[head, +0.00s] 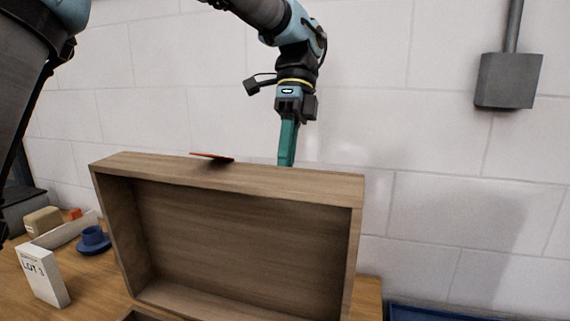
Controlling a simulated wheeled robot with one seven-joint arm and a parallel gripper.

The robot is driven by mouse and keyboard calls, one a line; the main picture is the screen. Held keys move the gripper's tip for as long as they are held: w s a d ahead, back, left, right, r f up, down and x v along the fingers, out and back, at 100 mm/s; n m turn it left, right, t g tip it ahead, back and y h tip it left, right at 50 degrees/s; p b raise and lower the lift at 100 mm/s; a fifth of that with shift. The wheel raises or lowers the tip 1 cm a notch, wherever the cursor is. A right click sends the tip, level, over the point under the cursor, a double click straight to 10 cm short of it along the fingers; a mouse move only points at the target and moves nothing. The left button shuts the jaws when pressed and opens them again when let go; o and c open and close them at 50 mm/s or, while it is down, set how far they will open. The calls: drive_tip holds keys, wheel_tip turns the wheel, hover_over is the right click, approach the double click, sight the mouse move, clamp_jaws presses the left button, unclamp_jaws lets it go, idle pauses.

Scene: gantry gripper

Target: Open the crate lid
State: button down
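The wooden crate lid (240,237) stands raised, tilted up on edge, with its hollow inner side facing me. A thin red tab (212,156) lies at its top edge. A small part of what looks like the crate's rim (135,315) shows at the bottom; the rest of the crate is out of view. My gripper (287,162) points down at the lid's top edge, right of the red tab. Its teal fingers overlap in this view and their tips are hidden behind the edge, so I cannot tell their gap or whether they touch the lid.
On the wooden table at left stand a white box marked LOT (42,275), a blue cup on a saucer (94,240) and a tan box (43,220). A blue tray (440,312) is at lower right. A grey wall box (507,80) hangs on the block wall behind.

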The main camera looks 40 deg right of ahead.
drive_tip(key=c, duration=1)
unclamp_jaws()
drive_tip(key=shift+r, duration=0.25)
drive_tip(key=shift+o, duration=1)
drive_tip(key=shift+f, duration=0.15)
drive_tip(key=b+v, duration=0.1)
drive_tip(key=v, duration=0.6)
drive_tip(key=shift+r, duration=0.3)
drive_tip(key=shift+c, duration=0.2)
